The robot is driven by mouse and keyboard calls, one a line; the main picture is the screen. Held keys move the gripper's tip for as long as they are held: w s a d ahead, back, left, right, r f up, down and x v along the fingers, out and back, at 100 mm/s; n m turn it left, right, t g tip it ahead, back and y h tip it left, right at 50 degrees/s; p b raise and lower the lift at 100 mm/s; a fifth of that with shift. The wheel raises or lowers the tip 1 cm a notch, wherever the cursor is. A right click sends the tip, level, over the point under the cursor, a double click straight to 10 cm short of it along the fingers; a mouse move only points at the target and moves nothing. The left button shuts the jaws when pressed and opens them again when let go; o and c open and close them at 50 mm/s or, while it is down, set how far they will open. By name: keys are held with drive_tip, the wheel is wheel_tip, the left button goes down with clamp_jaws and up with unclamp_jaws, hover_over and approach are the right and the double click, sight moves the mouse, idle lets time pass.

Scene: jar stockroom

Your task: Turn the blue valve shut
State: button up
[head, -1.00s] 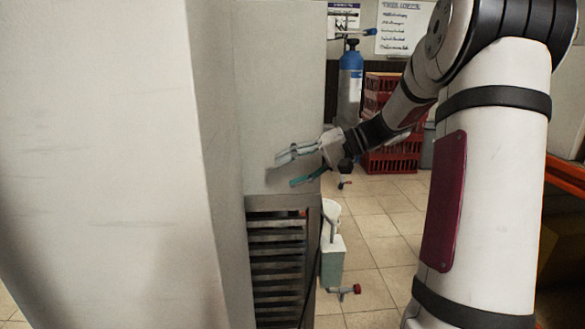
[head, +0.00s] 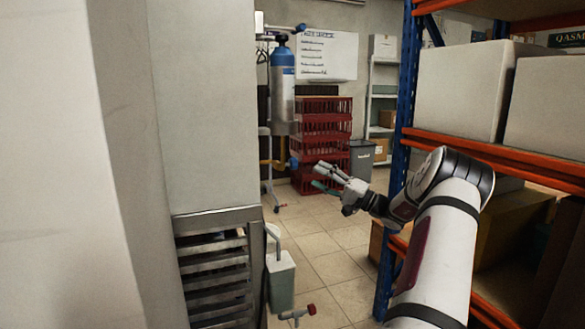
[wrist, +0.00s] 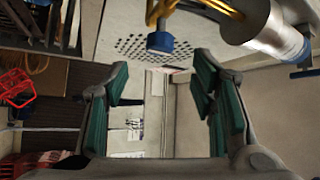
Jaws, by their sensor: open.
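A blue valve knob (head: 294,162) sits on a yellow pipe in the head view, just left of my gripper (head: 322,177). In the wrist view the blue knob (wrist: 160,46) is ahead of and above the gap between my fingertips (wrist: 161,78), apart from them. My gripper is open, its green-padded fingers spread and empty. A second blue handle (head: 300,28) tops the blue and grey cylinder (head: 283,85); a blue T-shaped handle (wrist: 305,73) shows by the cylinder in the wrist view. I cannot tell how far the knob is turned.
A large pale cabinet (head: 202,110) fills the left. An orange and blue shelf rack (head: 397,150) with white boxes (head: 462,90) stands close on the right. Red crates (head: 322,150) and a grey bin (head: 361,160) are behind. A red-handled valve (head: 300,312) is low in front. Tiled floor is free between.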

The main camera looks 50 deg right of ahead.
sight(297, 165)
drive_tip(key=b+x, duration=0.1)
drive_tip(key=x, duration=0.9)
drive_tip(key=shift+w+b, duration=0.1)
drive_tip(key=shift+b, duration=0.3)
drive_tip(key=c, duration=1.2)
drive_tip(key=shift+o, duration=0.2)
